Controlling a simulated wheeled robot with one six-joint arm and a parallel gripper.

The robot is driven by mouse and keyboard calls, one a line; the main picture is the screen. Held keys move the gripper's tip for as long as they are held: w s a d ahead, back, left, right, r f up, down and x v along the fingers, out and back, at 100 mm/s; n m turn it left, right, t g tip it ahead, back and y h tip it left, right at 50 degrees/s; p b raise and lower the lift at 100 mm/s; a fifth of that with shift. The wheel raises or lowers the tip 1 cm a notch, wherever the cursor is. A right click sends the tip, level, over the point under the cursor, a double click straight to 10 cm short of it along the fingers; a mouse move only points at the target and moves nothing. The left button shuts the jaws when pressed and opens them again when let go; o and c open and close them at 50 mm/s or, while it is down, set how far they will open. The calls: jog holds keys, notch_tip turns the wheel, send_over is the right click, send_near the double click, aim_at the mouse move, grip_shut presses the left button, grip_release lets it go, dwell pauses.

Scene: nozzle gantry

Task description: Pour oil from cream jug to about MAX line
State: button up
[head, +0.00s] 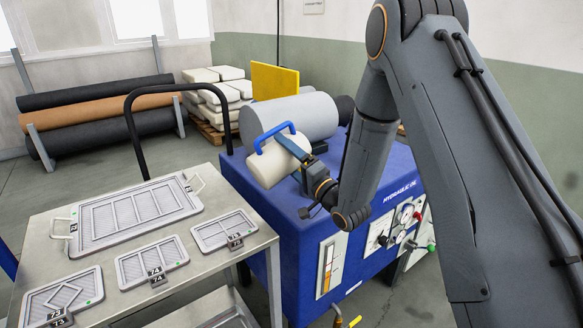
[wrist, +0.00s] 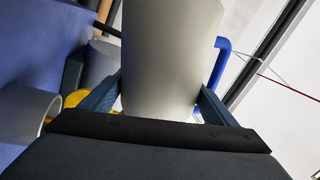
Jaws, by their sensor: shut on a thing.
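The cream jug (head: 268,167) with a blue handle (head: 275,133) is tipped well over, above the far left part of the blue hydraulic oil tank (head: 285,218). My gripper (head: 296,160) is shut on the jug's body. In the wrist view the jug (wrist: 170,55) sits between both fingers, with its blue handle (wrist: 219,62) at the right. The jug's mouth and any oil stream are hidden. A sight gauge (head: 331,265) on the tank front shows an amber column; its MAX mark is too small to read. No filler opening is clear in the head view.
A metal table (head: 215,262) with several framed screens stands left of the tank. A large grey roll (head: 290,118) and a yellow panel (head: 275,80) are behind the jug. A pale open cylinder (wrist: 28,112) shows at the wrist view's left. Dials and knobs (head: 405,217) are on the tank front.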

jog(key=shift+w+d+r+m+t+p, duration=0.15)
jog(key=shift+d+r+m+p, duration=0.2)
jog(key=shift+m, duration=0.25)
jog(key=shift+w+d+r+m+t+p, duration=0.1)
jog(key=shift+w+r+m+t+p, duration=0.1)
jog(key=shift+r+m, duration=0.35)
dwell(2.4)
jog(key=shift+s+f, duration=0.1)
jog(key=shift+f, duration=0.05)
dwell(0.7)
jog(key=shift+s+a+f+n+g+b, duration=0.15)
jog(key=shift+a+f+n+g+b, duration=0.15)
jog(key=shift+n, duration=0.45)
jog(key=shift+s+a+f+n+g+b, duration=0.15)
jog(key=shift+a+f+n+b, duration=0.2)
jog(key=shift+n, duration=0.35)
jog(key=shift+f, duration=0.15)
jog(key=shift+s+a+f+n+g+y+b, duration=0.2)
jog(key=shift+f+n+b, duration=0.25)
jog(key=shift+n, duration=0.3)
jog(key=shift+s+a+f+n+g+y+b, duration=0.1)
jog(key=shift+f+n+g+y+b, duration=0.25)
jog(key=shift+f+n, duration=0.3)
jog(key=shift+s+a+f+n+g+y+b, duration=0.15)
jog(key=shift+f+n+b, duration=0.3)
jog(key=shift+n, duration=0.35)
jog(key=shift+w+r, duration=0.1)
jog(key=shift+r, duration=0.05)
